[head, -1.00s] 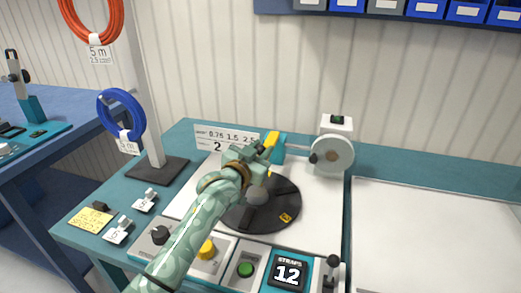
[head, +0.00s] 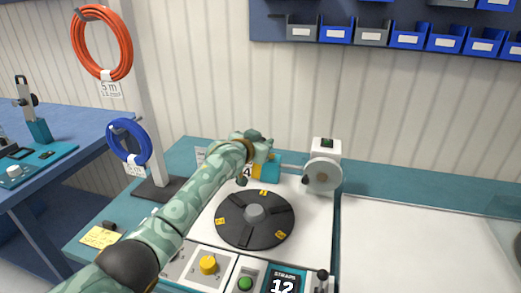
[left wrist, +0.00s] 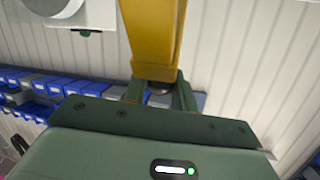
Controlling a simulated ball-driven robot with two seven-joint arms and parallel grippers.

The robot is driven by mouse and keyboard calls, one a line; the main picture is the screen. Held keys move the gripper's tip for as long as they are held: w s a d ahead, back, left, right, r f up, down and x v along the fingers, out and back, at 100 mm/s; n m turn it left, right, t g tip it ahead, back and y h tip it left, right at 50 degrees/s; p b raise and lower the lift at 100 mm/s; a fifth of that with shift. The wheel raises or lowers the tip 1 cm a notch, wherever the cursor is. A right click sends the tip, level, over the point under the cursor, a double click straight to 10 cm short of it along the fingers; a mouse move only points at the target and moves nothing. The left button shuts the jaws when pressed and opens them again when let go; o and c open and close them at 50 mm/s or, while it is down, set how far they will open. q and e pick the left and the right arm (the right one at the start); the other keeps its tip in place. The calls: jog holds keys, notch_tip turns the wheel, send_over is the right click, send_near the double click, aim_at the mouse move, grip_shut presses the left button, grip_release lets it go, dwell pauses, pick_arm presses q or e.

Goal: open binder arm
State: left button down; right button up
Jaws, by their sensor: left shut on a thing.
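The yellow binder arm (left wrist: 150,40) fills the top middle of the left wrist view. In the head view only a small yellow part (head: 257,173) shows beside its teal block (head: 271,168), behind the round black turntable (head: 235,232). My left gripper (head: 262,153) is above and beside that block and hides most of the binder arm. In the left wrist view its two fingers (left wrist: 160,92) are shut on the yellow arm, one on each side. My right gripper is not in view.
A white-and-grey wheel unit (head: 323,172) stands just right of the teal block. A control panel with a yellow knob (head: 208,265) and green button (head: 245,283) lies in front. A post with orange (head: 103,43) and blue (head: 128,141) coils stands left. The white board (head: 420,240) at right is clear.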

pick_arm(q)
jog(key=shift+w+r, duration=0.25)
jog(key=shift+r, duration=0.15)
jog(key=c, duration=1.2)
grip_release()
jog(key=shift+f, duration=0.15)
jog(key=shift+s, duration=0.15)
jog(key=p+v, duration=0.4)
jog(key=shift+s+a+r, duration=0.15)
jog(key=shift+r, duration=0.3)
jog(key=p+v, duration=0.1)
jog(key=v, duration=0.2)
jog(key=p+v, duration=0.2)
jog(key=v, duration=0.2)
jog(key=p+v, duration=0.1)
jog(key=v, duration=0.3)
jog(key=shift+s+f, duration=0.25)
jog(key=shift+f, duration=0.05)
